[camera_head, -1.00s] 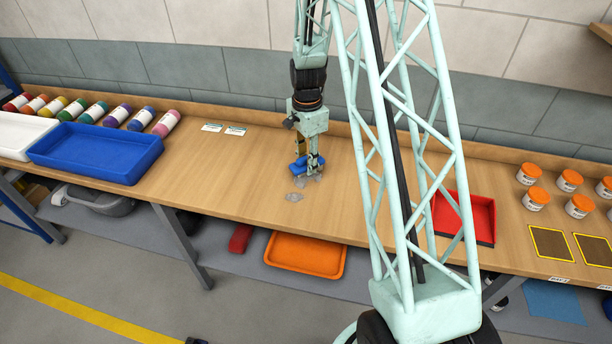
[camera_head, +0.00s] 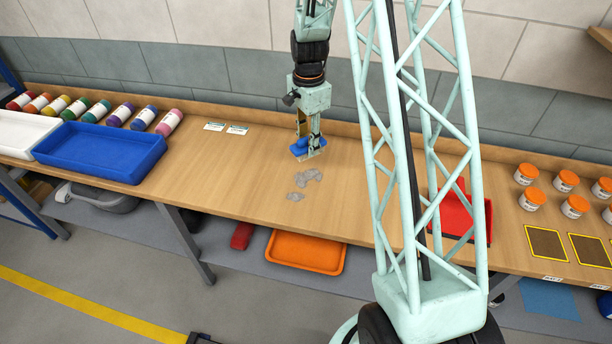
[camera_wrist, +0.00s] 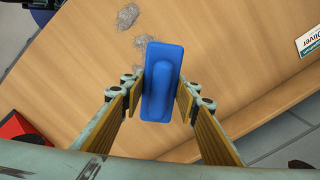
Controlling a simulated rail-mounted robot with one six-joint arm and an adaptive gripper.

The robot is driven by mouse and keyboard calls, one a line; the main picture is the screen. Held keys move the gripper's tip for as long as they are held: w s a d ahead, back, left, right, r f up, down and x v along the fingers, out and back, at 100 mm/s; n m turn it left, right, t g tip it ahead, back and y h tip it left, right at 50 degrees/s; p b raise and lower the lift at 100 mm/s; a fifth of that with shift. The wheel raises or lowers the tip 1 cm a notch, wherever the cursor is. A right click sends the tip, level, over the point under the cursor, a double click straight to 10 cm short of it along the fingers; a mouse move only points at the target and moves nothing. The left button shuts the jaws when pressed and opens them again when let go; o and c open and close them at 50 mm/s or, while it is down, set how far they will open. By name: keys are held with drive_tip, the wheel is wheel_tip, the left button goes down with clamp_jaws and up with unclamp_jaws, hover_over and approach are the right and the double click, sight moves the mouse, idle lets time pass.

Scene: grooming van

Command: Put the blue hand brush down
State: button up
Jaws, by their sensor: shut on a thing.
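The blue hand brush (camera_head: 304,147) is between the fingers of my gripper (camera_head: 309,150), over the wooden bench near its back edge. In the wrist view the blue brush (camera_wrist: 162,85) is long and upright in the picture, with a raised grip along its middle. The two finger pads of my gripper (camera_wrist: 156,95) close on its sides. The brush is at or just above the bench top; I cannot tell whether it touches. Its underside is hidden.
Grey fluff clumps (camera_head: 307,176) lie on the bench in front of the brush. A blue tray (camera_head: 100,152) and several bottles stand at left. A red dustpan (camera_head: 462,215) is at right, partly behind my arm.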

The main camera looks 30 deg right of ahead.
drive_tip(key=shift+a, duration=0.1)
idle(0.5)
drive_tip(key=shift+w+a+n, duration=0.4)
drive_tip(key=shift+a+n, duration=0.1)
drive_tip(key=w+a+n+b, duration=0.2)
drive_tip(key=w+a+n, duration=0.2)
drive_tip(key=a+n, duration=0.4)
drive_tip(key=w+a+f+n+b, duration=0.1)
drive_tip(key=w+a+n+b, duration=0.1)
drive_tip(key=w+a+n, duration=0.3)
drive_tip(key=shift+a+f+n, duration=0.25)
drive_tip(key=shift+a+n, duration=1.85)
drive_tip(key=shift+a, duration=2.75)
